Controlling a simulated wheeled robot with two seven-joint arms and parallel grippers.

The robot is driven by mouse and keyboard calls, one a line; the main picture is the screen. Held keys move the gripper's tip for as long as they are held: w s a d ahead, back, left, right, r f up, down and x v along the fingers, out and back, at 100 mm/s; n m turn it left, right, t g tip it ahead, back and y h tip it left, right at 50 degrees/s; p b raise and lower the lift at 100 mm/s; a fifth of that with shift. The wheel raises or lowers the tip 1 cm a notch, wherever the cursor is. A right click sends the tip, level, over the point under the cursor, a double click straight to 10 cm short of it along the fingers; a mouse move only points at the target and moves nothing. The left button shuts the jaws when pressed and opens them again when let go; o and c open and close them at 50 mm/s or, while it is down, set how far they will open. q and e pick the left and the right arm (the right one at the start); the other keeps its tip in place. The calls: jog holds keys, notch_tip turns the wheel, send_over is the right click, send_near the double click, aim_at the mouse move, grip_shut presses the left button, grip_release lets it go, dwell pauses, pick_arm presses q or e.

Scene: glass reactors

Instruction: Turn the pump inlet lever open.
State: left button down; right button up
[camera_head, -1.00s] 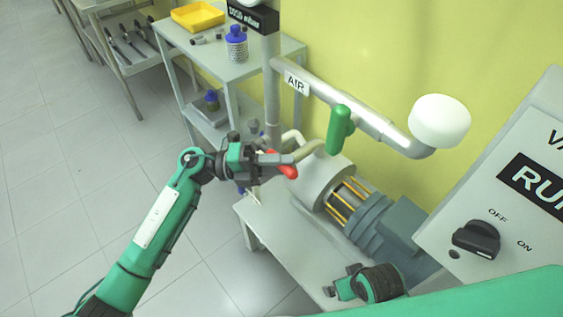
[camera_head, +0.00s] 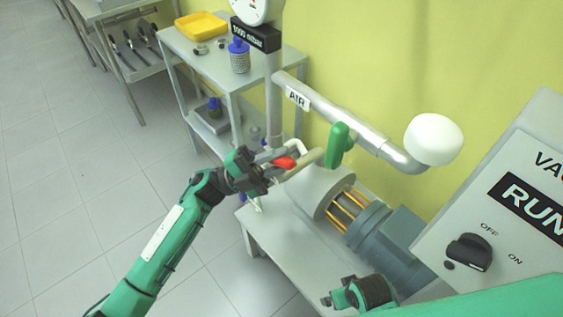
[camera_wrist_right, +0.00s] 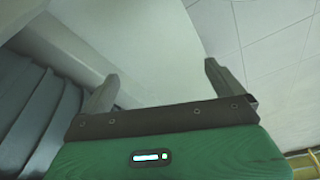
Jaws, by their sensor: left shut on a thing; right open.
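The red lever (camera_head: 286,162) sits by the pale pipe at the inlet of the pump (camera_head: 328,192) in the head view. My left gripper (camera_head: 273,163) is shut on the red lever, with its fingers covering part of it. My right gripper (camera_head: 340,298) is low in the head view, beside the pump table. In the right wrist view its two fingers (camera_wrist_right: 162,85) are spread apart with nothing between them.
A green handle (camera_head: 338,146) hangs close right of the red lever, under the AIR pipe (camera_head: 325,113). A control box (camera_head: 500,225) with a black knob (camera_head: 468,252) stands at right. A grey shelf (camera_head: 262,65) with a yellow tray (camera_head: 201,26) stands behind.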

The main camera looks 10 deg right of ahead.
pick_arm(q)
jog(key=shift+r+n, duration=0.15)
jog(key=shift+n, duration=0.25)
jog(key=shift+w+a+r+n+t+h, duration=0.15)
jog(key=shift+n+t+h, duration=0.15)
jog(key=shift+n+t, duration=0.25)
pick_arm(e)
jog(key=shift+s+f, duration=0.15)
jog(key=shift+f, duration=0.5)
jog(key=shift+s, duration=0.1)
pick_arm(q)
jog(key=c, duration=1.2)
grip_release()
jog(key=shift+c, duration=0.2)
pick_arm(e)
jog(key=shift+r, duration=0.2)
